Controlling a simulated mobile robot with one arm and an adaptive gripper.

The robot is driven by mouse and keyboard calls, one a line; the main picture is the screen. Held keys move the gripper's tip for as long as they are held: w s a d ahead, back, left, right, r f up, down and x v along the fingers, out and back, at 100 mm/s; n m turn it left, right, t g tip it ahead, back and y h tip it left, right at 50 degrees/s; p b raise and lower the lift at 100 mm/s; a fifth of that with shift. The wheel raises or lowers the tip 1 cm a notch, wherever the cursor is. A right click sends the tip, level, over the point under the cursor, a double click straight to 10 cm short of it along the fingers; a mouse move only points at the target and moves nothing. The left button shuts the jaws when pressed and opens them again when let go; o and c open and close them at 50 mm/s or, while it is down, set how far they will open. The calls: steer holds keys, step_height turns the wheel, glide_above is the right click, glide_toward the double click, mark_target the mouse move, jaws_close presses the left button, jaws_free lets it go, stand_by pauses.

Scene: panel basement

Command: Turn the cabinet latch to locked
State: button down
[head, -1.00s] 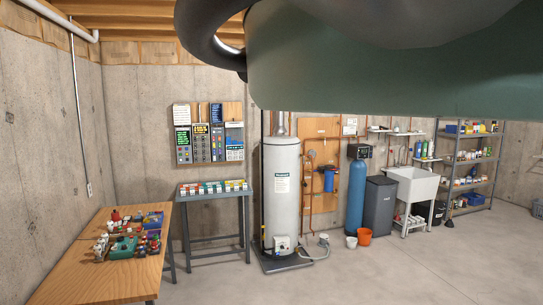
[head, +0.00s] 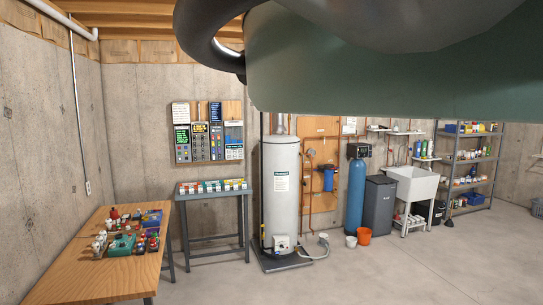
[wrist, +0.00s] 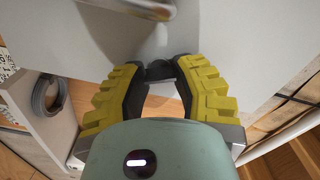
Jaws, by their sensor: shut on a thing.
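In the wrist view, the two yellow-and-black fingers of my gripper (wrist: 161,82) close from both sides on a small dark piece, which looks like the cabinet latch (wrist: 160,70). The fingers hide most of it, and I cannot tell which way it is turned. Behind it is a plain pale grey surface, seemingly the cabinet front (wrist: 240,45). The head view shows neither the latch nor my gripper; my arm fills its upper right.
In the wrist view a blurred metal bar (wrist: 130,8) crosses the top edge, and a grey coil (wrist: 48,95) sits at left. The head view shows a wooden table (head: 95,262) with small items, a grey bench (head: 215,191) and a white tank (head: 280,190). Open floor lies at right.

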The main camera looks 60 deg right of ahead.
steer(key=m+p, duration=0.1)
steer(key=m, duration=0.3)
steer(key=shift+m+p, duration=0.3)
steer(key=shift+m, duration=0.1)
stand_by(0.5)
steer(key=c, duration=0.9)
jaws_free()
steer(key=shift+s, duration=0.1)
steer(key=v, duration=1.2)
